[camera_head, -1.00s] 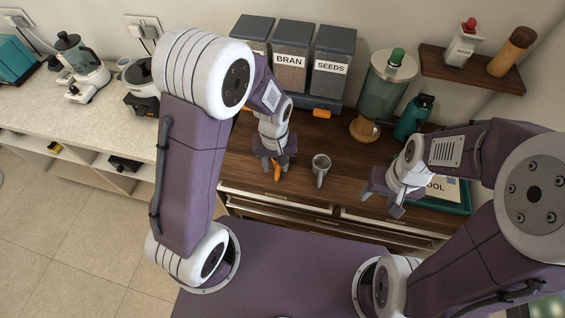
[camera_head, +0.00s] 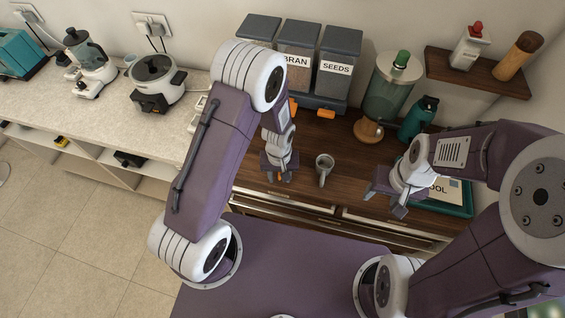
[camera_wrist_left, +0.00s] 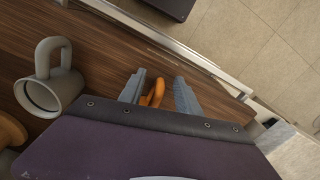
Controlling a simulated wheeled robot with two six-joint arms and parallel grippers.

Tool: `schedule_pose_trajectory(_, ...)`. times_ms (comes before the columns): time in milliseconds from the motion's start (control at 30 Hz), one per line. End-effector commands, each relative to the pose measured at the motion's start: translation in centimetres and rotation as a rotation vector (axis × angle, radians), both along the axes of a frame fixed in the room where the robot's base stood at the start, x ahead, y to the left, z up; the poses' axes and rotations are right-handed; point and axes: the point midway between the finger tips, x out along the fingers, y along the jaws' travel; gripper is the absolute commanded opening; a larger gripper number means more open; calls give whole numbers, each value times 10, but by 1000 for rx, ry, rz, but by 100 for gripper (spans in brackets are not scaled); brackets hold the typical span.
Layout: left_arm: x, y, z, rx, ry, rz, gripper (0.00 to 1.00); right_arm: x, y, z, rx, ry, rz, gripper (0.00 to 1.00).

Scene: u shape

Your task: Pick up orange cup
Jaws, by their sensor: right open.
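In the left wrist view, a curved orange part (camera_wrist_left: 156,93), which looks like the orange cup's handle, shows between the two fingers of my left gripper (camera_wrist_left: 160,78). The rest of the cup is hidden behind the gripper. The fingers stand apart, with a gap between the orange part and the right finger. In the head view, my left gripper (camera_head: 279,176) is low over the wooden counter, with bits of orange at its fingertips. My right gripper (camera_head: 385,200) is open and empty near the counter's front right.
Behind are dark labelled bins (camera_head: 336,68), a glass dispenser (camera_head: 390,88) and a teal bottle (camera_head: 418,118). A framed sign (camera_head: 453,194) lies beside my right gripper.

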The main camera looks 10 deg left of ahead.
Motion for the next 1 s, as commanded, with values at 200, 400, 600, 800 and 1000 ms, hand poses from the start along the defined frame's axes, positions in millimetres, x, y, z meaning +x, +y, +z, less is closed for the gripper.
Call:
schedule_pose_trajectory(200, 0, 0, 0, 0, 0, 0, 0, 0, 0, 0, 0, 0, 0, 54)
schedule_pose_trajectory(400, 0, 0, 0, 0, 0, 0, 0, 0, 0, 0, 0, 0, 0, 54)
schedule_pose_trajectory(600, 0, 0, 0, 0, 0, 0, 0, 0, 0, 0, 0, 0, 0, 54)
schedule_pose_trajectory(800, 0, 0, 0, 0, 1, 0, 0, 0, 0, 0, 0, 0, 0, 54)
schedule_pose_trajectory(1000, 0, 0, 0, 0, 1, 0, 0, 0, 0, 0, 0, 0, 0, 54)
